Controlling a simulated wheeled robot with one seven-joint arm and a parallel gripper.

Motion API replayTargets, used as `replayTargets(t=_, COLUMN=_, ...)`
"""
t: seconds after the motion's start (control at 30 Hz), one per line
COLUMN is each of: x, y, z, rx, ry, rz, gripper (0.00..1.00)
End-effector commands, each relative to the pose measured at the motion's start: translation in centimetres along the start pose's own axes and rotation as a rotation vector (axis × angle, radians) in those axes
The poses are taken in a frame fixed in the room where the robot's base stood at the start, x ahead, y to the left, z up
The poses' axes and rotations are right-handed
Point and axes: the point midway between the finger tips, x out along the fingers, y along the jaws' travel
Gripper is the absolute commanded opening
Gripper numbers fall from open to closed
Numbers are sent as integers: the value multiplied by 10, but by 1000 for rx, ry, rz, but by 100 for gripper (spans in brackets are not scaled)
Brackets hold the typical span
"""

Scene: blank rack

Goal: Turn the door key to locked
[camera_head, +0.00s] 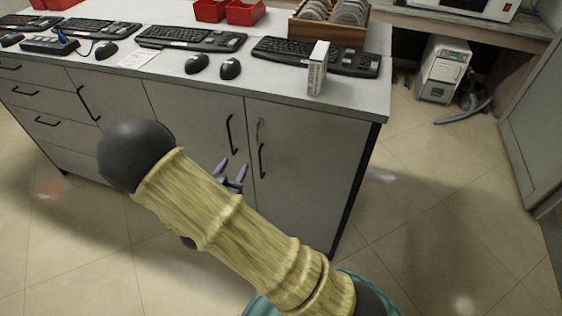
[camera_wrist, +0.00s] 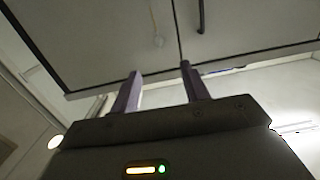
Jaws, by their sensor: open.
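A small metallic key or lock fitting (camera_head: 261,130) sits on the right cabinet door (camera_head: 305,165), just above that door's black handle (camera_head: 262,161). In the wrist view a faint pale round spot (camera_wrist: 158,42) on the door panel looks like the same fitting. Its turned position is too small to tell. My gripper (camera_head: 231,172) is open and empty, with its two purple fingers apart. In the head view it shows below and left of the key. The fingers also show in the wrist view (camera_wrist: 160,68), pointing toward the doors, with no visible contact.
The left door's handle (camera_head: 229,134) is close to my fingers. Keyboards (camera_head: 190,37), mice (camera_head: 230,68) and a small white box (camera_head: 318,68) stand on the counter (camera_head: 357,96). Open floor (camera_head: 440,200) lies to the right.

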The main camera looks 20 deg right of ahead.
Motion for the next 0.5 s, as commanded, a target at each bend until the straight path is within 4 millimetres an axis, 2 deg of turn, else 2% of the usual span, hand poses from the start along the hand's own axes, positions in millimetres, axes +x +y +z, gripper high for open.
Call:
replayTargets(t=0.2, x=14, y=-1, z=-9, rx=32, ry=-154, rz=-41, gripper=45)
replayTargets(t=0.5, x=24, y=-3, z=-20, rx=59, ry=-366, rz=-120, gripper=45)
